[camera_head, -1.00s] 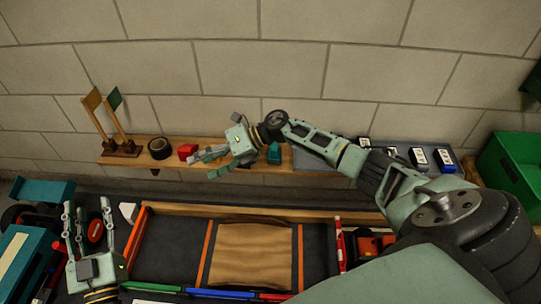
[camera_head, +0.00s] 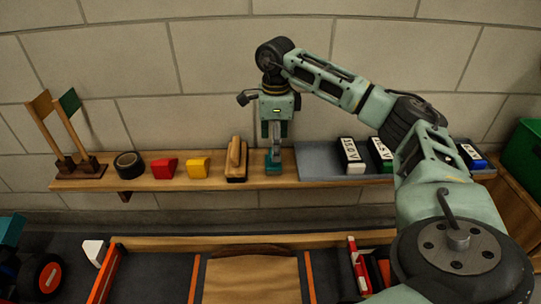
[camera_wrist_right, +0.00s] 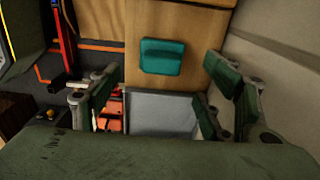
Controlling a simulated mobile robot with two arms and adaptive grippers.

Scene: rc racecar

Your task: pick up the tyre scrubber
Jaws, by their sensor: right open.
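A small teal block with a raised grip (camera_head: 272,164) stands on the wooden shelf; it also shows in the right wrist view (camera_wrist_right: 162,57). A wooden-handled brush with a dark base (camera_head: 236,162) stands just left of it. I cannot tell for certain which of the two is the tyre scrubber. My right gripper (camera_head: 275,137) points down directly above the teal block, open and empty. In the right wrist view its fingers (camera_wrist_right: 155,98) are spread apart, with the teal block beyond them. My left gripper is not in view.
The shelf (camera_head: 215,183) also holds a yellow block (camera_head: 198,168), a red block (camera_head: 164,168), a black tape roll (camera_head: 129,165) and two flags (camera_head: 62,130). Right of the teal block is a grey tray (camera_head: 320,163) with labelled packs. The wall stands close behind.

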